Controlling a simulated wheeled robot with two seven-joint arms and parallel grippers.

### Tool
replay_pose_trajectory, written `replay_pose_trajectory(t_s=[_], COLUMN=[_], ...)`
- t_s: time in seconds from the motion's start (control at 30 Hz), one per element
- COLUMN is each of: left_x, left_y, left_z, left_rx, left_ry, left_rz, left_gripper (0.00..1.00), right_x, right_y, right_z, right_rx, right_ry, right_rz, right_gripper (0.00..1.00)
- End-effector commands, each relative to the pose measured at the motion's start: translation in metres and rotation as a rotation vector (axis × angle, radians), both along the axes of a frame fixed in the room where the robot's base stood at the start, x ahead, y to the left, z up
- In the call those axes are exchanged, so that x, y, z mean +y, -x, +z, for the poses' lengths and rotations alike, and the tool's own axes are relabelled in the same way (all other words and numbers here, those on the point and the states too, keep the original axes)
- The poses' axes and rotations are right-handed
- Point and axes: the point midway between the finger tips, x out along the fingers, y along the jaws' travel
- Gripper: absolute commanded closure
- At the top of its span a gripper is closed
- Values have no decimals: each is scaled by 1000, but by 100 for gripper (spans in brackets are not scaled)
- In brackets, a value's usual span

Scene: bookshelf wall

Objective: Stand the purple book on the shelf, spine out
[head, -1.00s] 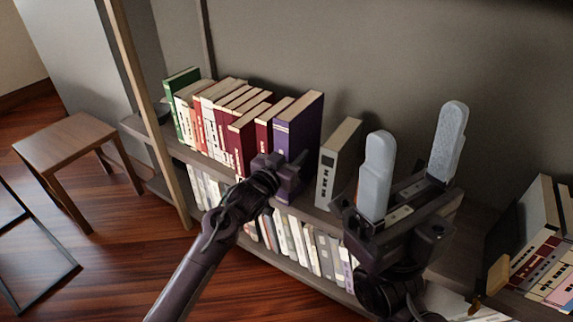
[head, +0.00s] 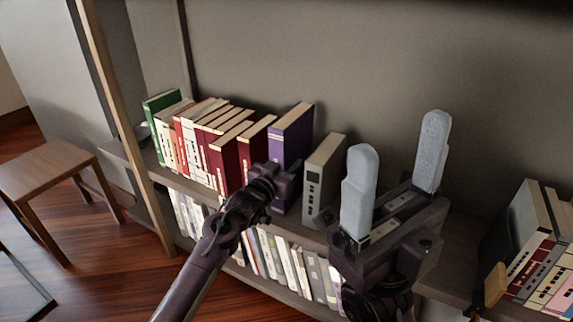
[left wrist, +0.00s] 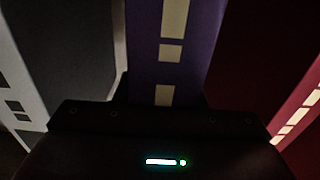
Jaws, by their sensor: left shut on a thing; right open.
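The purple book (head: 290,138) stands upright on the upper shelf, its spine facing outward toward me. It is between a maroon book and a grey book. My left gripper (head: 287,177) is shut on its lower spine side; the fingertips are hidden. In the left wrist view the purple spine (left wrist: 172,50) with cream marks rises from the gripper (left wrist: 160,110). The book's bottom edge is mostly hidden, so I cannot tell whether it touches the shelf (head: 293,222). My right gripper (head: 398,140) is open and empty, in front of the shelf to the right.
The grey book (head: 323,178) stands close on the right, and the maroon book (head: 257,142) and a row of books on the left. More books (head: 540,255) stand far right. A lower shelf holds several pale books (head: 290,265). A wooden stool (head: 45,170) stands at left.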

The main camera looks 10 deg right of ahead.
Motion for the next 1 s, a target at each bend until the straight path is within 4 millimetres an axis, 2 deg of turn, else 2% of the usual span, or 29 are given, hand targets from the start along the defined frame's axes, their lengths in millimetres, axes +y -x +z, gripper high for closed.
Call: replay_pose_trajectory(t_s=[0.03,0.37,0.47,0.63,0.77,0.87,1.0], left_x=[-1,-1,-1,-1,-1,-1,-1], left_y=[0,0,0,0,0,0,0], left_z=[8,9,13,27,42,54,71], left_rx=[-13,-13,-13,-13,-13,-13,-13], left_ry=[8,8,9,9,9,9,9], left_rz=[-1,-1,-1,-1,-1,-1,-1], left_gripper=[100,100,100,100,100,100,100], right_x=[0,0,3,15,28,38,51], right_y=[0,-2,-10,-40,-73,-99,-126], right_z=[0,0,0,-7,-25,-49,-92], right_rx=[1,14,55,218,426,608,870], right_ry=[-1,1,18,78,155,224,326], right_rz=[0,-1,-3,-10,-18,-21,-23], right_gripper=[35,35,35,35,35,35,35])
